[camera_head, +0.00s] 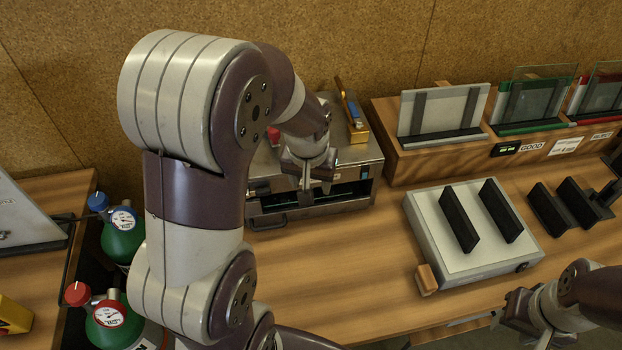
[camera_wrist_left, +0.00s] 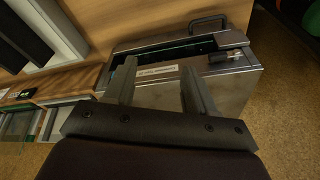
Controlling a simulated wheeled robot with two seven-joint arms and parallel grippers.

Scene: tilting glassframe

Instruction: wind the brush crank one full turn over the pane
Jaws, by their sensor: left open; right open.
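A metal box-shaped machine (camera_head: 364,172) stands at the back of the bench, with a dark front slot and a handle low on its front left. A red knob (camera_head: 273,136) and a yellow block with an upright lever (camera_head: 350,108) sit on its top. I cannot tell which part is the brush crank. My right gripper (camera_head: 504,313) is open at lower right, away from the machine.
A wooden rack (camera_head: 445,154) at back right holds framed panes, including a green-edged glass pane (camera_head: 537,96). A pale fixture with two black bars (camera_head: 428,225) lies in front of it. Green gas bottles (camera_head: 121,240) stand at left. The bench between machine and fixture is clear.

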